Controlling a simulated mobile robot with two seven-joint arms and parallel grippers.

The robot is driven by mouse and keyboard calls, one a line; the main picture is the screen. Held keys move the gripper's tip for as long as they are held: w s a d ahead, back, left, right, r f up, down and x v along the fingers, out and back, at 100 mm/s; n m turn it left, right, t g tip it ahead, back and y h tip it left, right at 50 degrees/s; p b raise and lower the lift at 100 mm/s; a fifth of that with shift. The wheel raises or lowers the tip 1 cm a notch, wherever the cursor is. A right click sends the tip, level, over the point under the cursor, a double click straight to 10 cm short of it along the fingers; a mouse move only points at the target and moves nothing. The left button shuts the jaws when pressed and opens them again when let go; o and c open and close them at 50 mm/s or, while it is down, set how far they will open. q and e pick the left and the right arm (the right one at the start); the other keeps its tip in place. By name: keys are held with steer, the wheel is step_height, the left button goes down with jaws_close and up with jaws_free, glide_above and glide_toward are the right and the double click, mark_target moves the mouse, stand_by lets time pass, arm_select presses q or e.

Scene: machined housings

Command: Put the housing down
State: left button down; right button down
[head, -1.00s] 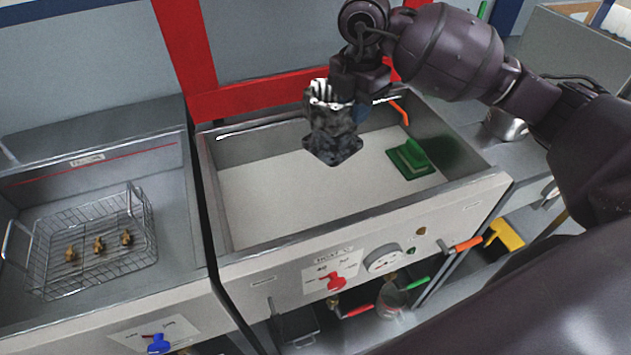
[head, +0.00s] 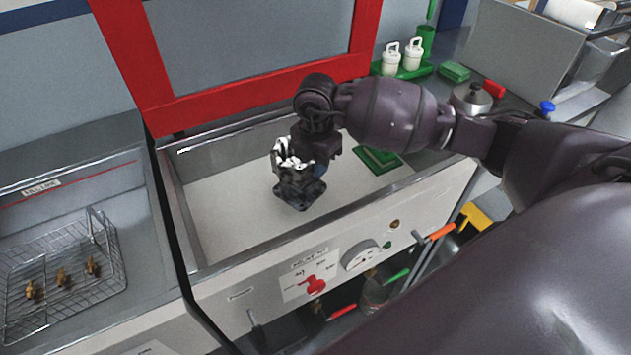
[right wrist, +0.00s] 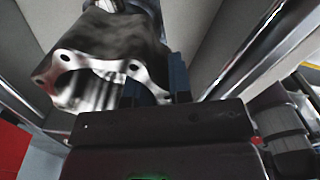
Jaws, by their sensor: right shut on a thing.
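The housing (head: 298,190) is a dark, rough casting with a bright machined flange at its top. My right gripper (head: 320,165) is shut on it from the right side and holds it roughly upright within the basin (head: 225,208). I cannot tell whether its underside touches the pale basin floor. In the right wrist view the housing (right wrist: 130,38) shows its bright flange with bolt holes and a hollow bore, with the blue fingers of the gripper (right wrist: 155,88) at it. My left gripper is not in view.
A wire basket (head: 60,270) with small brass parts stands in the left tank. A red frame (head: 250,92) rises behind the basin. The basin floor left of the housing is clear.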

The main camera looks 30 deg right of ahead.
glide_above(316, 196)
step_height(316, 196, down, 5)
steer(key=shift+w+f+b, duration=0.1)
steer(key=shift+b, duration=0.2)
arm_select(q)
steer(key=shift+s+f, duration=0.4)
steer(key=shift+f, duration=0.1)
arm_select(e)
steer(key=shift+f, duration=0.15)
steer(key=c, duration=1)
jaws_free()
steer(key=shift+f, duration=0.2)
steer(key=shift+c, duration=0.2)
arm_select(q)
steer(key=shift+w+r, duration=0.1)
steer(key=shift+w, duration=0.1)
arm_select(e)
steer(key=shift+r, duration=0.6)
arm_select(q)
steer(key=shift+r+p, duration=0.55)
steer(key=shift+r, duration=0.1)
arm_select(e)
step_height(316, 196, up, 11)
steer(key=shift+r, duration=0.1)
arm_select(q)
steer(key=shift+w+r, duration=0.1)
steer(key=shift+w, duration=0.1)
